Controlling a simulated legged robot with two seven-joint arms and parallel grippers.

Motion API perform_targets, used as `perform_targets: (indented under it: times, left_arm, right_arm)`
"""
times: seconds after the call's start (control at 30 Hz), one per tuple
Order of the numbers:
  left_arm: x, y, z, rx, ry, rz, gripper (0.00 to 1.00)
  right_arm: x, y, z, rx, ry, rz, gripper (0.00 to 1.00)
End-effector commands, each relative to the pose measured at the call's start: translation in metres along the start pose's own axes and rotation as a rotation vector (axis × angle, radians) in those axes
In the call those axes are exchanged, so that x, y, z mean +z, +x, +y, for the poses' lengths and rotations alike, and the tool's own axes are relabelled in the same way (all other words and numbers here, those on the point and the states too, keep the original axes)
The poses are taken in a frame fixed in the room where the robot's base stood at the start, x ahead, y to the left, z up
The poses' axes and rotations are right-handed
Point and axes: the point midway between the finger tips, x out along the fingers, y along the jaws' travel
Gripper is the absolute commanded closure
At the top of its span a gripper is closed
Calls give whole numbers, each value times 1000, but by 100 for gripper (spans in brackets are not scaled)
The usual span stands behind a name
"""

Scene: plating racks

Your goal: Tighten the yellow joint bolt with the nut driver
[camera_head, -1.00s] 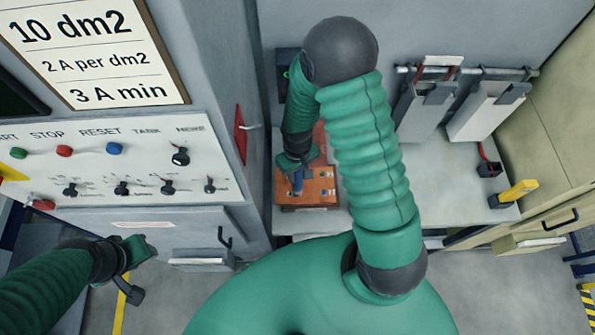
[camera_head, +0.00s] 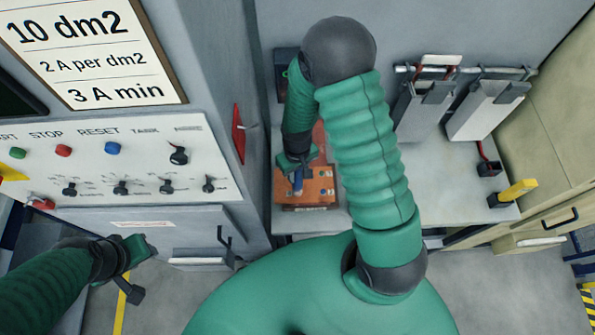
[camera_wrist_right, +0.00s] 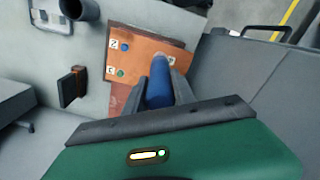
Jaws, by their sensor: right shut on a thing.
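My right gripper (camera_head: 297,175) is shut on the blue handle of the nut driver (camera_wrist_right: 158,85), over the orange-brown board (camera_head: 320,187). In the head view the blue handle (camera_head: 298,186) shows just below the gripper. The wrist view shows the board (camera_wrist_right: 147,59) under the fingers, with a blue and a green dot beside small white labels. The driver's tip is hidden, and I cannot make out the yellow joint bolt. My left gripper (camera_head: 136,271) is at the lower left, away from the board; its finger opening is unclear.
A control panel (camera_head: 110,188) with knobs and buttons stands left. Two grey holders (camera_head: 484,110) hang from a rail behind the bench (camera_head: 440,180). A yellow-handled item (camera_head: 517,190) lies at the bench's right end. The bench between is largely clear.

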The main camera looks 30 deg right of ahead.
Motion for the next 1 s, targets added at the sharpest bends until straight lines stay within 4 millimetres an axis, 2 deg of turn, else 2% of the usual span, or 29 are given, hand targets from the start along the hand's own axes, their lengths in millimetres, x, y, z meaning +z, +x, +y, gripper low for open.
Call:
perform_targets:
  times: [0.7, 1.0]
  left_arm:
    - [-1, -3, 0, 0, 0, 0, 64]
    - [-5, -20, 0, 0, 0, 0, 64]
  right_arm:
    - [1, -1, -2, -2, -2, -3, 100]
    - [1, -21, -1, -1, -1, -1, 100]
